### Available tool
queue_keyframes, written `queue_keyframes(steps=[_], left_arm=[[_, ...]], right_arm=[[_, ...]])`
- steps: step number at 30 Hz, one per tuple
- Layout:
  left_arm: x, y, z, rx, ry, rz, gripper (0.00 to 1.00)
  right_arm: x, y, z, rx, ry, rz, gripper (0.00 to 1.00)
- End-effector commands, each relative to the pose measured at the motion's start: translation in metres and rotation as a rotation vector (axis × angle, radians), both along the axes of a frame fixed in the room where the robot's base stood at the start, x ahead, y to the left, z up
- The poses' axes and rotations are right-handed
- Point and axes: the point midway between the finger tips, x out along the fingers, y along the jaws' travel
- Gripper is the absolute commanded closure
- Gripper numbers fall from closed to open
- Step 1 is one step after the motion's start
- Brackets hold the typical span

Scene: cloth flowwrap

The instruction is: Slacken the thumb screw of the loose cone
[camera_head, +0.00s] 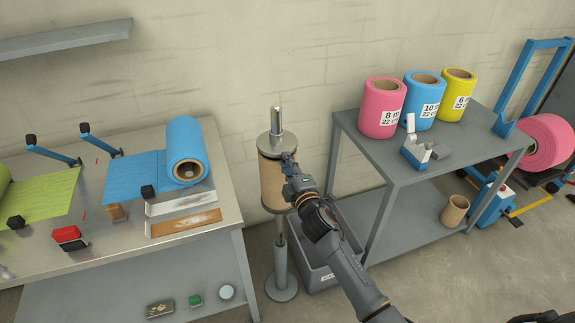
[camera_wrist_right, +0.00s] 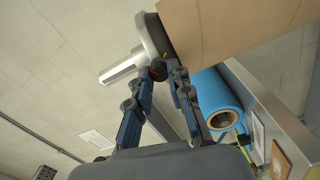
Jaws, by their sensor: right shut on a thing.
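A metal stand (camera_head: 281,255) holds an upright brown cardboard core (camera_head: 270,180). The loose cone (camera_head: 277,143), a grey metal disc, sits on top of the core, with a bright shaft (camera_head: 276,120) rising through it. In the right wrist view the cone (camera_wrist_right: 151,36), the shaft (camera_wrist_right: 120,68) and the core (camera_wrist_right: 235,28) appear tilted. My right gripper (camera_head: 288,157) is at the right side of the cone. In the wrist view its fingertips (camera_wrist_right: 168,71) are at a small dark thumb screw (camera_wrist_right: 157,72) beside the cone, shut on it; the fingers partly hide it. My left gripper is not in view.
Left, a workbench (camera_head: 236,205) carries a blue film roll (camera_head: 183,135) and green film (camera_head: 45,197). Right, a grey shelf table (camera_head: 365,150) holds pink, blue and yellow rolls (camera_head: 382,110). A grey bin (camera_head: 318,277) stands on the floor behind my right arm.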

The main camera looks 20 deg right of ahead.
Motion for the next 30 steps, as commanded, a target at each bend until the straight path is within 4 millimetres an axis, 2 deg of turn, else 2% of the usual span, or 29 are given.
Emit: queue_keyframes(steps=[18, 30], left_arm=[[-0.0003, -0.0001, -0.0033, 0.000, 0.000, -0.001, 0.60], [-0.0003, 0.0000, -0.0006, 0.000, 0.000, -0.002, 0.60]], right_arm=[[0.0001, -0.0005, -0.0012, -0.580, -0.019, 0.001, 1.00], [0.0000, -0.0004, -0.0019, -0.839, -0.028, 0.000, 1.00]])
